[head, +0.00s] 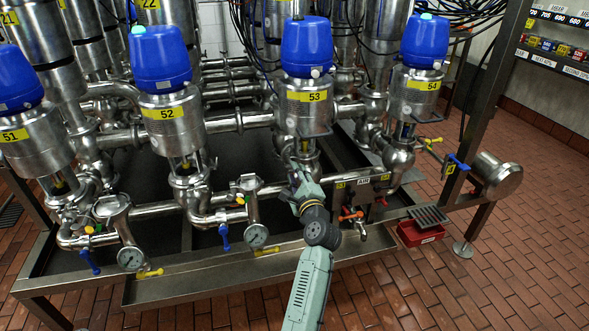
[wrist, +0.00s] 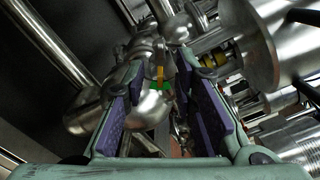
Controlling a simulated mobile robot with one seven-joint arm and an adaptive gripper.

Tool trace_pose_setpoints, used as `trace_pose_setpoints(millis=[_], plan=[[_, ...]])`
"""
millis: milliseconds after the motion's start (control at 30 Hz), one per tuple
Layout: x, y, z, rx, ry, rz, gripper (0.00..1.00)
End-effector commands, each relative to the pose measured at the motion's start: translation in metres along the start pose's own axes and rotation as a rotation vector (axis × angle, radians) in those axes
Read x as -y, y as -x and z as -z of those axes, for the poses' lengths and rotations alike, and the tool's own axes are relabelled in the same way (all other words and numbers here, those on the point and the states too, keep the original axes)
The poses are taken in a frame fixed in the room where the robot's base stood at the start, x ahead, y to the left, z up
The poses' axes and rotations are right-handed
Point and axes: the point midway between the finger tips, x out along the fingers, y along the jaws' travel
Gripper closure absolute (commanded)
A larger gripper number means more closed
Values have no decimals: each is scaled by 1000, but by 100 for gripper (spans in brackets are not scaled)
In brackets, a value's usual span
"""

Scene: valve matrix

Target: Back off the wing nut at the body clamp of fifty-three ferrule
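The valve labelled 53 (head: 307,97), a steel column with a blue cap, stands right of centre in the head view. My gripper (head: 298,172) reaches up to the pipework just beneath it and covers the clamp area there. In the wrist view my gripper (wrist: 162,88) is open, its two purple pads apart. Beyond and between the pads are a rounded steel pipe body (wrist: 152,108), an upright orange-yellow piece (wrist: 160,76) and a small green piece (wrist: 166,86). I cannot tell which of these is the wing nut. No contact with the pads is visible.
Valve 52 (head: 165,113) stands to the left and valve 54 (head: 417,85) to the right. A pressure gauge (head: 256,236) and a box with orange handles (head: 362,193) flank my arm. In the wrist view a large steel cylinder (wrist: 247,45) is close at the right.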

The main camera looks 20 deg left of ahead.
Motion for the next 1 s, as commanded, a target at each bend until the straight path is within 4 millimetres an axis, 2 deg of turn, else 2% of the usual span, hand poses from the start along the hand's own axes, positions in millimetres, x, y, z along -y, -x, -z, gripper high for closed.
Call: trace_pose_setpoints(millis=[100, 200, 500, 867, 1000], plan=[[1, -14, 0, 0, -2, 0, 74], [0, -19, 0, 0, 0, 0, 74], [0, -21, 0, 0, 2, 0, 74], [0, -21, 0, 0, 2, 0, 98], [0, -21, 0, 0, 2, 0, 100]])
